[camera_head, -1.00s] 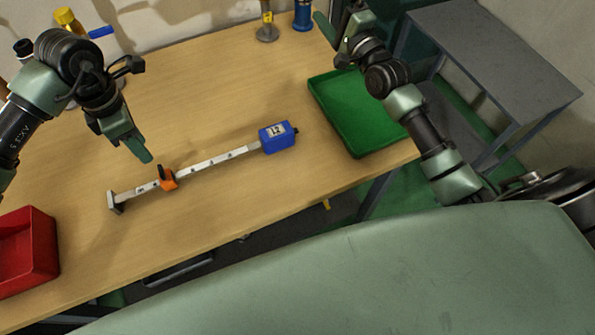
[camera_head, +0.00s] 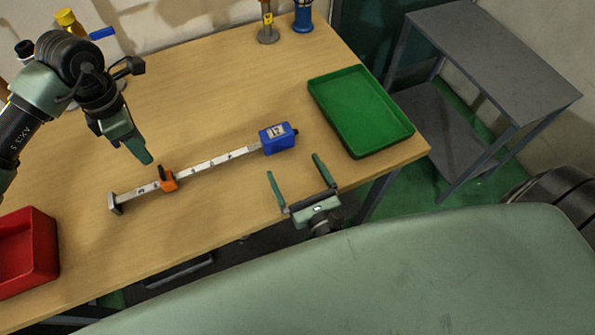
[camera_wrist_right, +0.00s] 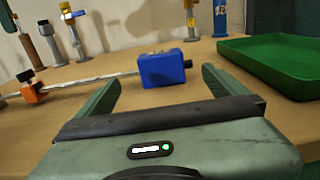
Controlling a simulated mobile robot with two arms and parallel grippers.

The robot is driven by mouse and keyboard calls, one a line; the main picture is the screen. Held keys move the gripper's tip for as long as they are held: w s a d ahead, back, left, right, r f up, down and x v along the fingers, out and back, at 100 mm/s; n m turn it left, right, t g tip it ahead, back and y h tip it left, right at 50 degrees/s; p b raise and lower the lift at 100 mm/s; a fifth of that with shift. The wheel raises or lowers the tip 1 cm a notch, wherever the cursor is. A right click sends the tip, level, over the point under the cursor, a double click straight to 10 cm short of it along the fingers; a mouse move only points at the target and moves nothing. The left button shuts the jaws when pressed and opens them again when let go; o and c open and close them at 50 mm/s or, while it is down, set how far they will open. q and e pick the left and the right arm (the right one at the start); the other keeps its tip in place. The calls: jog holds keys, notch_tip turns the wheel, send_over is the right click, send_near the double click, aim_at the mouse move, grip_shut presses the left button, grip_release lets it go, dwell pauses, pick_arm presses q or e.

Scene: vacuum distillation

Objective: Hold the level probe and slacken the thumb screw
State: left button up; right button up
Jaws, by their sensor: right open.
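The level probe lies on the wooden table: a pale graduated rod (camera_head: 222,159) with a blue head (camera_head: 277,138) at its right end and a grey foot at its left end. An orange slider (camera_head: 168,181) with a dark thumb screw (camera_head: 162,171) sits near the left end. My left gripper (camera_head: 147,158) is above the table just up from the slider; its fingers look close together, but their gap cannot be made out. My right gripper (camera_head: 294,173) is open and empty at the table's front edge, fingers pointing toward the blue head. The right wrist view shows the blue head (camera_wrist_right: 164,70) beyond and between the fingers.
A green tray (camera_head: 401,128) lies at the table's right end. A red bin (camera_head: 45,246) stands at the front left. Bottles and a blue-bodied stand (camera_head: 303,16) are along the back. A grey shelf (camera_head: 497,55) stands right of the table.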

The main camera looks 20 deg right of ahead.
aim_at(280, 141)
jog(key=w, duration=1.1)
jog(key=shift+w+a, duration=0.1)
jog(key=shift+a, duration=0.1)
jog(key=c, duration=1.8)
jog(key=o, duration=1.1)
pick_arm(q)
jog(key=shift+c, duration=0.6)
pick_arm(e)
jog(key=c, duration=1.4)
